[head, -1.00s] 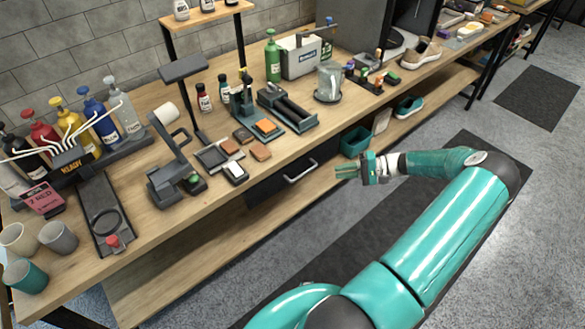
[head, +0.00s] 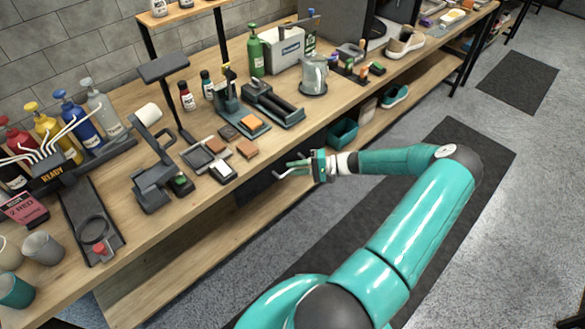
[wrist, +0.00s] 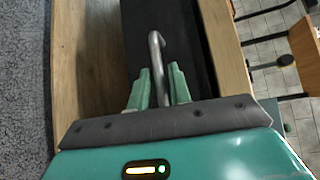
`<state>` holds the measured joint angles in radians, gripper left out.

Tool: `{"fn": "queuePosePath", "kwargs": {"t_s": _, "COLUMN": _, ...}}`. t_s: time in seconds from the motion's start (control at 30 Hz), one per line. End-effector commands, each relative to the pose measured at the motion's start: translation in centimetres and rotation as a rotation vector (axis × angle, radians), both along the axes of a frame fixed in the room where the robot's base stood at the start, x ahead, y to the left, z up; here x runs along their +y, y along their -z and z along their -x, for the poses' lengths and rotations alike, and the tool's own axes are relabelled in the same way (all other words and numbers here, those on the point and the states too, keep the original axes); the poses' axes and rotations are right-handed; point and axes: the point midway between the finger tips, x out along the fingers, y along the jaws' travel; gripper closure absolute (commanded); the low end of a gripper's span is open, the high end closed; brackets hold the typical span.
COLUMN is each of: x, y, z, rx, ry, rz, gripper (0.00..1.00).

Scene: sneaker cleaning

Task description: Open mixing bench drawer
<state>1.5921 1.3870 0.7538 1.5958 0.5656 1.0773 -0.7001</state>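The mixing bench (head: 225,190) has a black drawer (head: 257,187) under its wooden top; its front also shows in the wrist view (wrist: 190,40). The drawer looks shut, but my gripper partly hides it in the head view. Its silver bar handle (wrist: 156,50) stands out from the front, and one end of it shows in the head view (head: 279,175). My gripper (head: 295,165) is at the handle. In the wrist view its two green fingers (wrist: 159,75) stand apart, one on each side of the bar, with narrow gaps. Firm contact does not show.
A teal bin (head: 342,133) and teal shoe (head: 395,97) are on the lower shelf, right of the drawer. Brushes, bottles and a glass jug (head: 314,75) crowd the bench top. The floor in front, with a dark mat (head: 385,190), is clear.

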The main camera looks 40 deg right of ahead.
Motion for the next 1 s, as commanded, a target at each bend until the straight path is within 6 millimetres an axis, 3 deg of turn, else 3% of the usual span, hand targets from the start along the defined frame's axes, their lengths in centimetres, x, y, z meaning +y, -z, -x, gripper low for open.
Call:
{"fn": "queuePosePath", "kwargs": {"t_s": 0.37, "x": 0.7, "y": 0.2, "z": -0.9, "rx": 0.001, "ry": 0.001, "rz": 0.001, "gripper": 0.80}}
{"fn": "queuePosePath", "kwargs": {"t_s": 0.5, "x": 0.7, "y": 0.2, "z": -0.8, "rx": 0.001, "ry": 0.001, "rz": 0.001, "gripper": 1.00}}
{"fn": "queuePosePath", "kwargs": {"t_s": 0.83, "x": 0.7, "y": 0.1, "z": -0.6, "rx": 0.001, "ry": 0.001, "rz": 0.001, "gripper": 1.00}}
{"fn": "queuePosePath", "kwargs": {"t_s": 1.0, "x": 0.6, "y": 0.1, "z": 0.8, "rx": 0.002, "ry": 0.002, "rz": 0.000, "gripper": 1.00}}
